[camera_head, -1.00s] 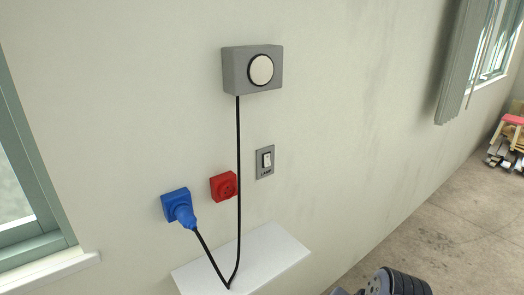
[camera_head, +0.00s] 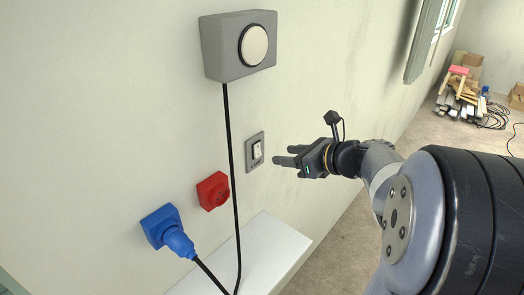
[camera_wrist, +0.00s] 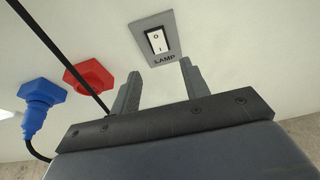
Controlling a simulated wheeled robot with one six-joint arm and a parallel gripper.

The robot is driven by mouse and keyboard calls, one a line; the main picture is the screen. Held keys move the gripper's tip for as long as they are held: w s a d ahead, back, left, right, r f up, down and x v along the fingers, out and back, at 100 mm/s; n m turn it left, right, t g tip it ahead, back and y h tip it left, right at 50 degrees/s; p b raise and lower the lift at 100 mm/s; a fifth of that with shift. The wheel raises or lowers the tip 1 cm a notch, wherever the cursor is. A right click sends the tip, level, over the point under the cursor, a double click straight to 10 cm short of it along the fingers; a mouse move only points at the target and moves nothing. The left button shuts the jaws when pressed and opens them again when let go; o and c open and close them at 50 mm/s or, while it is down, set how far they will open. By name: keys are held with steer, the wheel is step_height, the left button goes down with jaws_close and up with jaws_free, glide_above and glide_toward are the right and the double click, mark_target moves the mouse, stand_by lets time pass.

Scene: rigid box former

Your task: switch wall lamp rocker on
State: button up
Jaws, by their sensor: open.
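The lamp rocker (camera_head: 257,151) is a white switch on a grey wall plate. In the wrist view the rocker (camera_wrist: 157,41) shows "I" and "O" marks, and its plate (camera_wrist: 171,57) reads "LAMP". My gripper (camera_head: 286,156) is just to the right of the plate in the head view, its fingers pointing at the wall. In the wrist view my gripper (camera_wrist: 160,85) has its two fingers apart, with the rocker beyond and between their tips. Nothing is between the fingers, and they look apart from the plate. The grey wall lamp (camera_head: 238,46) has a round pale face.
A red socket (camera_head: 213,191) and a blue socket (camera_head: 158,220) with a blue plug (camera_head: 178,241) sit left of the switch. A black cable (camera_head: 231,150) hangs from the lamp. A white shelf (camera_head: 268,262) juts out below. Stacked wood (camera_head: 458,95) lies far off.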

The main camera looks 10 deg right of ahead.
mark_target(259, 153)
steer(key=x, duration=0.8)
steer(key=shift+w+a+f, duration=0.1)
steer(key=shift+f, duration=0.05)
jaws_close()
steer(key=b, duration=0.2)
steer(key=shift+f+t+b, duration=0.3)
steer(key=shift+f+b, duration=0.1)
steer(key=shift+f+t+y+b, duration=0.1)
steer(key=shift+t+y+b, duration=0.25)
steer(key=shift+b, duration=0.65)
steer(key=t+y+b, duration=0.1)
steer(key=b, duration=0.2)
steer(key=shift+b, duration=0.3)
